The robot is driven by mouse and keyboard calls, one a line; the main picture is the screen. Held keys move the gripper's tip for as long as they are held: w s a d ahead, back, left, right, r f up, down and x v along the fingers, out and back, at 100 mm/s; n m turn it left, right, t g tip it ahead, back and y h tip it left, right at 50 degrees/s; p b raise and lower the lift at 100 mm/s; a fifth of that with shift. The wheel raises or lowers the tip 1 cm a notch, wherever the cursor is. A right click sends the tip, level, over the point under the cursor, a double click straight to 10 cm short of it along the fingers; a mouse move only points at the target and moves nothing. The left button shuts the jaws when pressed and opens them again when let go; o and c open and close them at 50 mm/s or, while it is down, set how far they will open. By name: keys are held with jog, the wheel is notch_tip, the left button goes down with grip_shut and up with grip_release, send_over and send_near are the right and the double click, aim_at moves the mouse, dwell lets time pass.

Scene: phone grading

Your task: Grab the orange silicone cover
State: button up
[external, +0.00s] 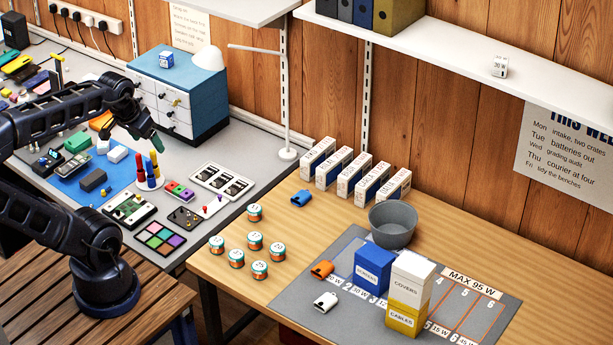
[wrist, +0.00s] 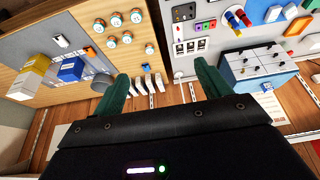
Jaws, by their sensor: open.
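A small orange cover (external: 322,268) lies at the left edge of the grey mat (external: 345,240) on the wooden table, left of the blue box. It also shows small in the wrist view (wrist: 86,51). A similar white cover (external: 326,301) lies nearer the front, and a blue one (external: 301,198) lies farther back, before the row of cartons. My gripper (external: 152,138) is open and empty, with green fingers, high over the grey bench at the left, well away from the orange cover. In the wrist view my gripper (wrist: 160,88) has its fingers wide apart.
A blue box (external: 373,270), a white box marked COVERS (external: 411,277), a yellow box marked CABLES (external: 403,319) and a grey bowl (external: 393,226) stand right of the orange cover. Several round tins (external: 254,241) stand left of it. A lamp (external: 287,153) stands between the bench and cartons (external: 318,158).

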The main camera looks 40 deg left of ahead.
jog(key=w+d+f+m+g, duration=0.1)
jog(key=w+d+f+m, duration=0.2)
jog(key=w+d+m, duration=0.5)
jog(key=m+g+h, duration=0.4)
jog(key=m+h, duration=0.1)
jog(key=m, duration=0.6)
send_over(323, 267)
jog(key=a, duration=0.3)
jog(key=f, duration=3.3)
jog(key=shift+w, duration=0.4)
jog(key=shift+s+x, duration=0.2)
jog(key=shift+x, duration=2.3)
jog(key=shift+d, duration=0.15)
jog(key=c, duration=1.1)
